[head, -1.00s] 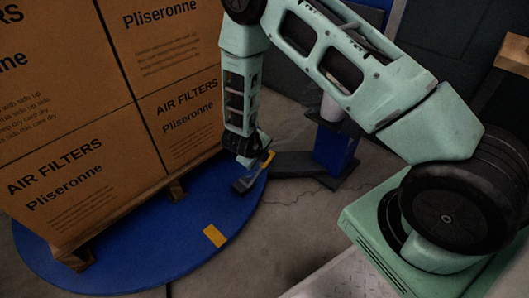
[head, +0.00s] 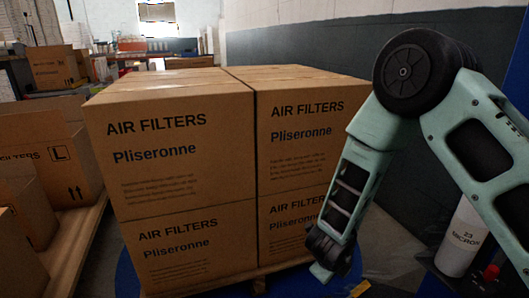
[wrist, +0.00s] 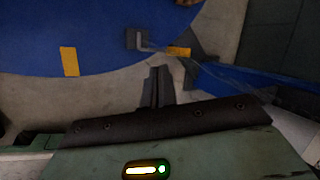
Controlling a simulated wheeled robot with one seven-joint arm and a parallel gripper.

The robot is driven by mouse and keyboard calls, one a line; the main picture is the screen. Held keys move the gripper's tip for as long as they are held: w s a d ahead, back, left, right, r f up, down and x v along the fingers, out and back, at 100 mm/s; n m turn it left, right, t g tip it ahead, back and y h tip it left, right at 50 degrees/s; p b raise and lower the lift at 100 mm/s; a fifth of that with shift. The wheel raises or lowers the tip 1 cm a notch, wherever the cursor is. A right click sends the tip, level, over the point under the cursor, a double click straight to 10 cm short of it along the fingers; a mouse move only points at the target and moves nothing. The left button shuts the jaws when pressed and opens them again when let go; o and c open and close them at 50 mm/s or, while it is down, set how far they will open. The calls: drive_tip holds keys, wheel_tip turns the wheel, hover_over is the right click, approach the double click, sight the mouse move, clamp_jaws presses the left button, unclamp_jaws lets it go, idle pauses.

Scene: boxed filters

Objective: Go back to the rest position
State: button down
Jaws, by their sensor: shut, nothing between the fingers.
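My gripper (head: 322,272) hangs at the end of my arm in the head view, in front of the lower right part of the stacked boxes. In the wrist view my gripper (wrist: 158,75) shows two dark fingers close together, shut and empty. They point over bare grey floor near the edge of the blue round platform (wrist: 95,40). My arm is bent, with its forearm hanging down and slightly tilted.
Stacked air filter cartons (head: 183,150) stand on a pallet on the blue platform. Open cartons (head: 45,150) sit at left. A white cylinder (head: 461,240) stands at right. In the wrist view, a grey bracket (wrist: 138,40) and yellow marker (wrist: 70,62) lie on the platform.

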drive_tip(key=s+a+r+n+g+y, duration=0.1)
drive_tip(key=s+a+r+n+y, duration=0.25)
drive_tip(key=a+r+n, duration=0.4)
drive_tip(key=s+a+r+n+y, duration=0.3)
drive_tip(key=s+a+r+n, duration=0.2)
drive_tip(key=a+r+n, duration=0.3)
drive_tip(key=s+d+r+n+g+h, duration=0.15)
drive_tip(key=s+d+r+n, duration=0.25)
drive_tip(key=s+n, duration=0.6)
drive_tip(key=s+d+r+n+g+h, duration=0.15)
drive_tip(key=s+d+r+n, duration=0.25)
drive_tip(key=s+n, duration=0.55)
wheel_tip(320, 180, up, 38)
drive_tip(key=w+n+p, duration=0.1)
drive_tip(key=p, duration=3.7)
drive_tip(key=shift+w+r+n+g+p, duration=0.15)
drive_tip(key=shift+w+n+g+p, duration=0.15)
drive_tip(key=shift+w, duration=0.05)
drive_tip(key=shift+y, duration=0.25)
